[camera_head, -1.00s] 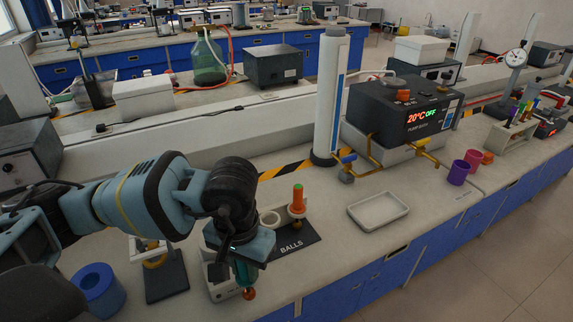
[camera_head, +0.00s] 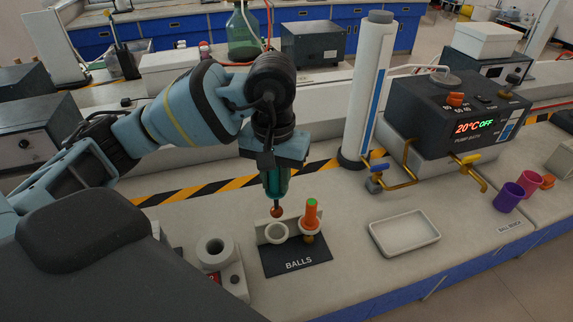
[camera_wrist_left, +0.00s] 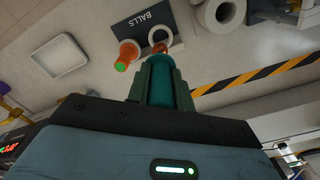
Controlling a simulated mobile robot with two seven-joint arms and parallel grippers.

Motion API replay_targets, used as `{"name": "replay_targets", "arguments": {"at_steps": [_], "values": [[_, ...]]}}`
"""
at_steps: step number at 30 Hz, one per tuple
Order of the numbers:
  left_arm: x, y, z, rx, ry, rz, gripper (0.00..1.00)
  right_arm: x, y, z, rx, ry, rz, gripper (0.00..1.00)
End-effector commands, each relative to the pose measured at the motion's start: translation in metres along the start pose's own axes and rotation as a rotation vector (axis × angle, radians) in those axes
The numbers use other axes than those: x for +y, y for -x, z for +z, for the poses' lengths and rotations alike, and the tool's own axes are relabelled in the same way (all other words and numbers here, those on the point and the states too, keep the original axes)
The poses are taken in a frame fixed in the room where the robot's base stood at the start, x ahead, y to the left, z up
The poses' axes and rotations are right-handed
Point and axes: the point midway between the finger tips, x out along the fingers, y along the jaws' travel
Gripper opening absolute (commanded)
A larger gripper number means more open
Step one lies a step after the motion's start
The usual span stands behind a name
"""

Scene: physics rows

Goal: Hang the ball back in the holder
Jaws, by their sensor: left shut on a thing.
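My left gripper (camera_head: 275,183) is shut on a teal-handled ball tool (camera_wrist_left: 160,85), held upright with its copper-coloured ball (camera_head: 277,211) pointing down. The ball also shows beyond the fingers in the left wrist view (camera_wrist_left: 159,47). The ball holder is a dark plate marked BALLS (camera_head: 298,262) with two pale rings. The left ring (camera_head: 276,233) looks empty, and the held ball is just above and slightly behind it, apparently apart from it. The right ring carries an orange-handled ball tool (camera_head: 311,214) with a green top. My right gripper is not in view.
A white ring block (camera_head: 214,252) stands left of the holder. A white tray (camera_head: 404,233) lies to the right. The bench between holder and tray is clear.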

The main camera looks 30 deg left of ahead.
Motion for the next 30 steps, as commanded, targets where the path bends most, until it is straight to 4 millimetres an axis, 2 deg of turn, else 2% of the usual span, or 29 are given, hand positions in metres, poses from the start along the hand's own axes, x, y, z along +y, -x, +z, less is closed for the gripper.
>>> {"name": "replay_targets", "arguments": {"at_steps": [3, 8, 21, 30], "values": [[0.0, 0.0, 0.0, 0.0, 0.0, 0.0, 0.04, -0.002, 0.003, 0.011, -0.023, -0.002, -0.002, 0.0], [0.0, -0.004, 0.0, -0.001, 0.0, -0.001, 0.04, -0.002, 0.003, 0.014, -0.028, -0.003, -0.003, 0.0], [0.0, -0.038, 0.0, -0.001, 0.0, -0.001, 0.04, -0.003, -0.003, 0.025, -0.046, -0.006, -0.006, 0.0], [0.0, -0.04, 0.0, 0.002, 0.0, 0.0, 0.04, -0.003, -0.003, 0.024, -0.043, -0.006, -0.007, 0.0]]}}
